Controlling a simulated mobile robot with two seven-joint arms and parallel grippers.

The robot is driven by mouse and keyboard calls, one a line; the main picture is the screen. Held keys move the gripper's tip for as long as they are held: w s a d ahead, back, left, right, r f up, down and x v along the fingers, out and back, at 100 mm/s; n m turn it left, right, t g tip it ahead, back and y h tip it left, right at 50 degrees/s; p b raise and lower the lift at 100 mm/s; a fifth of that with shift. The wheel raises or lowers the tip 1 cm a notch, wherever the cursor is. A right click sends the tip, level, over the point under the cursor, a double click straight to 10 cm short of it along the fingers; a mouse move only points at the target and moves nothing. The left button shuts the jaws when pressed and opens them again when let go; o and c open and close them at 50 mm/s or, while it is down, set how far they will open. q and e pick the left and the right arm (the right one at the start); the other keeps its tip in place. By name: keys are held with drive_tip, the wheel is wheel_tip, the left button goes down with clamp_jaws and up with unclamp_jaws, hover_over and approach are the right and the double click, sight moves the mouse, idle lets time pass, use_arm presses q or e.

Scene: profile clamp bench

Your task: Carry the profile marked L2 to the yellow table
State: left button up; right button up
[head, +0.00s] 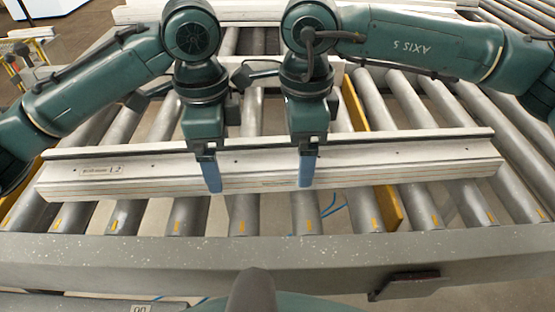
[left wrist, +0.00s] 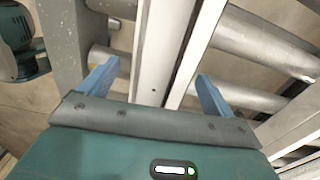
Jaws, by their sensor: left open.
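A long white profile (head: 400,170) lies across the rollers in the head view. A small label near its left end seems to read L2, but is hard to make out. My left gripper (head: 211,172) is over the profile, left of its middle, with one blue finger in front of it. In the left wrist view the blue fingers of my left gripper (left wrist: 154,90) are apart, with the profile (left wrist: 160,50) between them. My right gripper (head: 306,168) is at the profile a little farther right; its rear finger is hidden. I cannot make out a yellow table.
Metal rollers (head: 245,215) carry the profile. A grey conveyor side beam (head: 180,250) runs along the near side. Yellow strips (head: 388,207) show between some rollers. More pale profiles (head: 420,3) lie at the back, behind my arms. A yellow railing (head: 14,72) stands at the far left.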

sight(219, 162)
use_arm(q)
drive_tip(key=shift+f, duration=1.65)
use_arm(e)
drive_tip(key=shift+f, duration=1.6)
use_arm(q)
drive_tip(key=shift+c, duration=0.3)
use_arm(e)
drive_tip(key=shift+c, duration=0.3)
use_arm(q)
drive_tip(key=c, duration=1.7)
use_arm(e)
drive_tip(key=c, duration=1.7)
use_arm(q)
drive_tip(key=shift+r, duration=0.1)
drive_tip(key=shift+c, duration=0.2)
use_arm(e)
drive_tip(key=shift+r, duration=0.1)
drive_tip(key=shift+c, duration=0.2)
